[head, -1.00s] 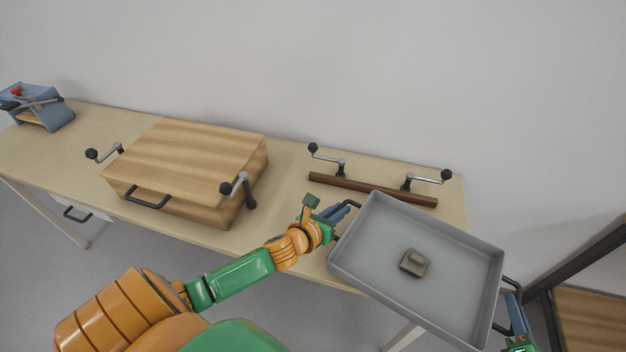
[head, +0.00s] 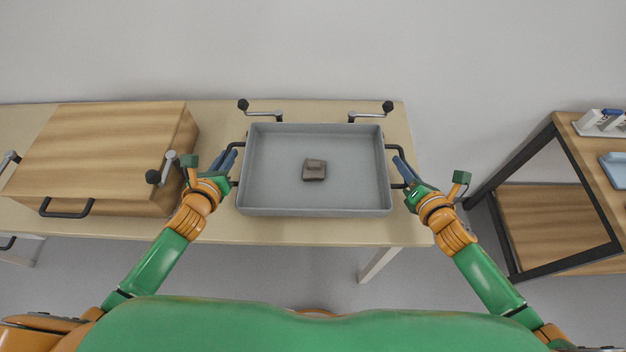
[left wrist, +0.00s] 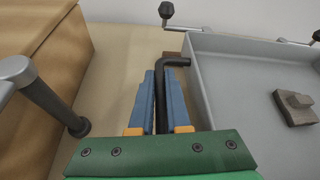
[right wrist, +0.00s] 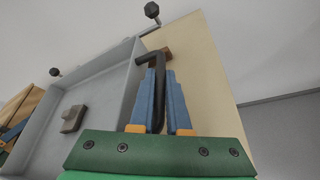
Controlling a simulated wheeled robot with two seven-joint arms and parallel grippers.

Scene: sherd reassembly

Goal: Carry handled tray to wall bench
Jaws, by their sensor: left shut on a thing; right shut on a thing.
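The grey handled tray (head: 315,207) is in front of me in the head view, over the right part of the wall bench (head: 285,231). A small grey-brown sherd-like block (head: 314,170) lies inside it, near the middle. My left gripper (head: 229,163) is shut on the tray's left black handle (left wrist: 160,95). My right gripper (head: 401,168) is shut on the right black handle (right wrist: 156,95). The tray looks about level. I cannot tell whether its underside touches the bench. It hides the wooden bar on the bench, whose ends show in the wrist views.
A wooden box (head: 105,150) with a black handle stands on the bench to the left. Crank clamps (head: 262,109) (head: 372,112) stand behind the tray, another (head: 163,170) beside the box. A dark-framed shelf (head: 530,200) stands at the right, across a floor gap.

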